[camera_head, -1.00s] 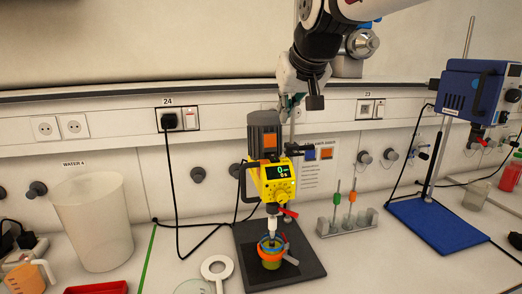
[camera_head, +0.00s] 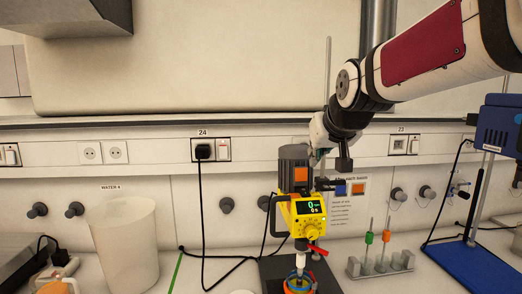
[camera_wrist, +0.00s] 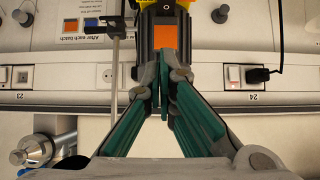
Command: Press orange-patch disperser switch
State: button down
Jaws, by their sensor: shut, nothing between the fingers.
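The disperser (camera_head: 307,215) stands upright, with a yellow body, a lit display and a dark grey motor housing. An orange patch (camera_head: 301,174) is on the housing front; it also shows in the upside-down wrist view (camera_wrist: 165,37). I cannot make out its switch for certain. My gripper (camera_head: 317,157) is close beside the top of the housing, on its right in the head view. In the wrist view my gripper (camera_wrist: 163,88) has its green fingers together and empty, pointing toward the housing. I cannot tell whether they touch it.
A thin metal rod (camera_head: 327,100) rises behind the disperser. A black cord hangs from outlet 24 (camera_head: 203,150).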

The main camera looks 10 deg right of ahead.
send_over(310, 194)
jog(key=f, duration=0.3)
jog(key=shift+w+f, duration=0.2)
jog(key=shift+w, duration=0.1)
jog(key=f, duration=0.2)
jog(key=f+p, duration=0.1)
jog(key=shift+w, duration=0.25)
jog(key=shift+f, duration=0.45)
jog(key=shift+w, duration=0.1)
jog(key=shift+w+f, duration=0.25)
jog(key=shift+f, duration=0.2)
jog(key=shift+s, duration=0.15)
jog(key=shift+s+f, duration=0.15)
jog(key=shift+s, duration=0.65)
